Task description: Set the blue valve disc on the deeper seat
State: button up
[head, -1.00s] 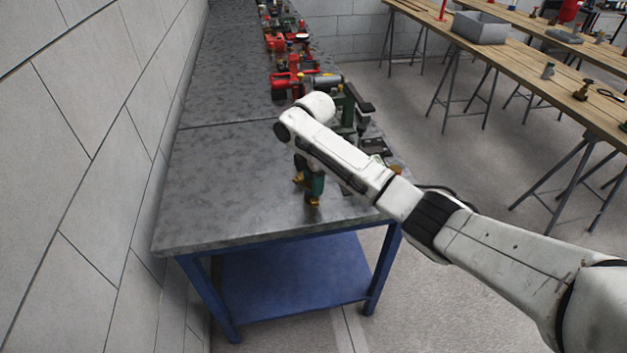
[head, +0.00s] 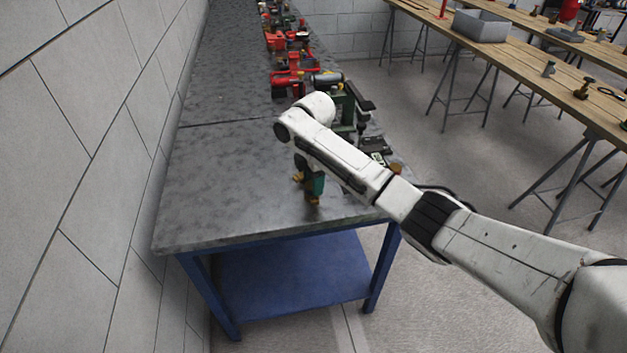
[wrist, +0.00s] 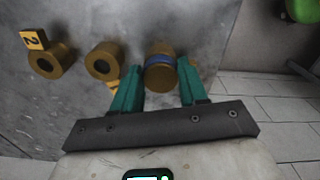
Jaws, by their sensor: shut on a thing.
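The blue valve disc (wrist: 160,74) is a brass cylinder with a blue band, between the teal fingers of my gripper (wrist: 160,67) in the wrist view. My gripper is shut on it. Two brass seats with round bores stand to its left: the middle seat (wrist: 103,62) with a partly hidden yellow tag, and the far left seat (wrist: 40,62) beside a yellow tag marked 2 (wrist: 34,40). I cannot tell from here which bore is deeper. In the head view my gripper (head: 318,185) is low over the near end of the bench, partly hidden by my arm, with brass parts beside it.
The grey metal bench (head: 230,190) is clear to the left of my gripper, up to the block wall. Red and green pump parts (head: 345,110) stand farther back along the bench's right side. The bench's right edge is close to my gripper.

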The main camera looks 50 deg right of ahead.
dwell(0.3)
jog(key=o, duration=1.3)
notch_tip(320, 180, up, 11)
jog(key=shift+f, duration=0.1)
